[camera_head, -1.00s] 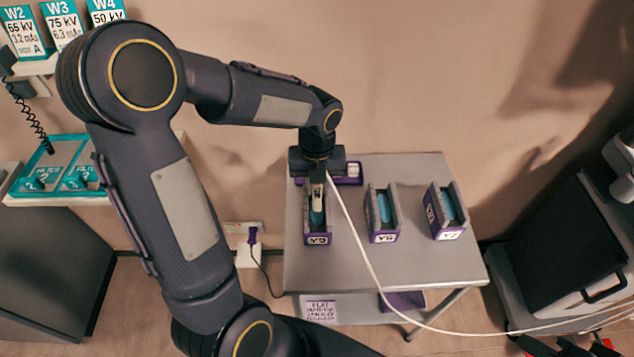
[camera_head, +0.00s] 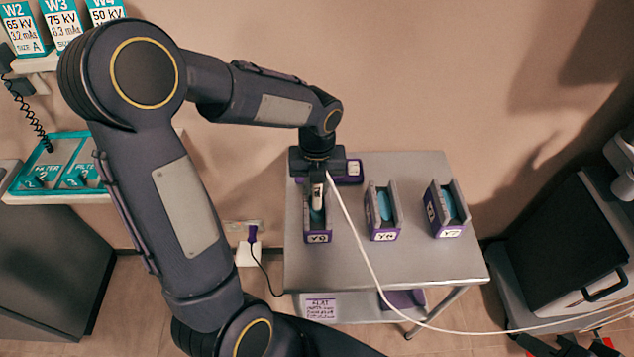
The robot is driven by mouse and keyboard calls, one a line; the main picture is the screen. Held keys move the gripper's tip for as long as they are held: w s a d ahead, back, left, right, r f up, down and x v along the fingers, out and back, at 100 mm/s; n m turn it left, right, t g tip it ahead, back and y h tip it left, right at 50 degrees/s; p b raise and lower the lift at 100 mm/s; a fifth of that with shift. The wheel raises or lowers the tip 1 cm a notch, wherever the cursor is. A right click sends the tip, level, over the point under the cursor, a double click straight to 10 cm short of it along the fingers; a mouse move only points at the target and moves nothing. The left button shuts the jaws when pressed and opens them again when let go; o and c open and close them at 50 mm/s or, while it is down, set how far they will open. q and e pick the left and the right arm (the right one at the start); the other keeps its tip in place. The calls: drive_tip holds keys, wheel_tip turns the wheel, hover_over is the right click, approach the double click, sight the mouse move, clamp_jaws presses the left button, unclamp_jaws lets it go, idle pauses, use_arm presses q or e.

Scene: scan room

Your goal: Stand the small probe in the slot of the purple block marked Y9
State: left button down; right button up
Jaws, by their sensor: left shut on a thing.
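My left gripper (camera_head: 317,184) reaches down over the left end of the small grey table and is shut on the small probe (camera_head: 318,200). The probe is white and upright, with a white cable trailing right. It is over or in the slot of the left purple-based block (camera_head: 318,238). That block's label is blurred and looks like Y9. The gripper hides part of the block, so I cannot tell how deep the probe sits. The middle block (camera_head: 384,236) has an unclear label; the right block (camera_head: 449,232) seems marked Y7.
The grey table (camera_head: 420,265) has bare space in front of the blocks. A purple-and-white item (camera_head: 354,170) lies behind the left block. The cable (camera_head: 375,262) crosses the table's front. A dark cabinet (camera_head: 555,245) stands right; a teal filter tray (camera_head: 30,182) is left.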

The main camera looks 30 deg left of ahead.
use_arm(q)
drive_tip(key=c, duration=1.2)
unclamp_jaws()
drive_tip(key=shift+o, duration=0.2)
drive_tip(key=shift+r, duration=3.9)
drive_tip(key=shift+s+r+n, duration=0.3)
drive_tip(key=shift+s+n, duration=0.1)
drive_tip(key=shift+n, duration=0.3)
drive_tip(key=s+d+r+n+t+h, duration=0.1)
drive_tip(key=s+d+n+t+h, duration=0.1)
drive_tip(key=s+n, duration=0.6)
drive_tip(key=s+d+r+n+t+h, duration=0.1)
drive_tip(key=s+n, duration=0.7)
drive_tip(key=n, duration=1.4)
drive_tip(key=d+t, duration=0.1)
drive_tip(key=t, duration=0.1)
drive_tip(key=shift+t+h, duration=0.3)
drive_tip(key=shift+h, duration=0.1)
